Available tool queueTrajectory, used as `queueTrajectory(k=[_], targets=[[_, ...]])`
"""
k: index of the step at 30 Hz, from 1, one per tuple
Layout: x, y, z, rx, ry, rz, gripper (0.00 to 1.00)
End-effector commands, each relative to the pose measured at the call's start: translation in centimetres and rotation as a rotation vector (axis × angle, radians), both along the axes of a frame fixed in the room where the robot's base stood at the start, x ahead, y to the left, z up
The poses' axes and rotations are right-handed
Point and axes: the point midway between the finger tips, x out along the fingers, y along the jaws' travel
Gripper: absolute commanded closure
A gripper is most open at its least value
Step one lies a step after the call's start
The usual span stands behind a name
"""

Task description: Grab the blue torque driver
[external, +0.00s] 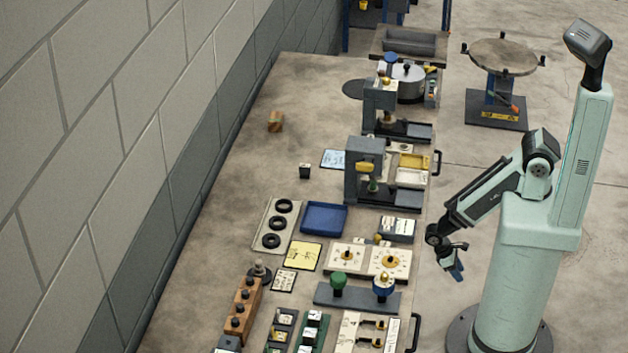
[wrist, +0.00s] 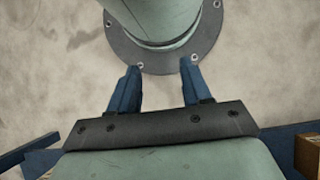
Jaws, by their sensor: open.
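The wrist view does not show the blue tool.
Two cream dial plates (external: 347,256) lie just behind the rack. A blue tray (external: 324,218), a yellow card (external: 305,255) and a plate of black rings (external: 275,225) lie to the left. Grey presses (external: 366,172) stand farther back. A black handle (external: 414,332) projects from the bench's right edge.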

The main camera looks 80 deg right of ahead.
Motion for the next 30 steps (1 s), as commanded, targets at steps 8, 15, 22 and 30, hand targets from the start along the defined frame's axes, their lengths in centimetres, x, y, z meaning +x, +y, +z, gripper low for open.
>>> queueTrajectory(k=[8,15,22,30], targets=[[0.0,0.0,0.0,0.0,0.0,0.0,0.52],[0.0,0.0,0.0,0.0,0.0,0.0,0.44],[0.0,0.0,0.0,0.0,0.0,0.0,0.22],[0.0,0.0,0.0,0.0,0.0,0.0,0.09]])
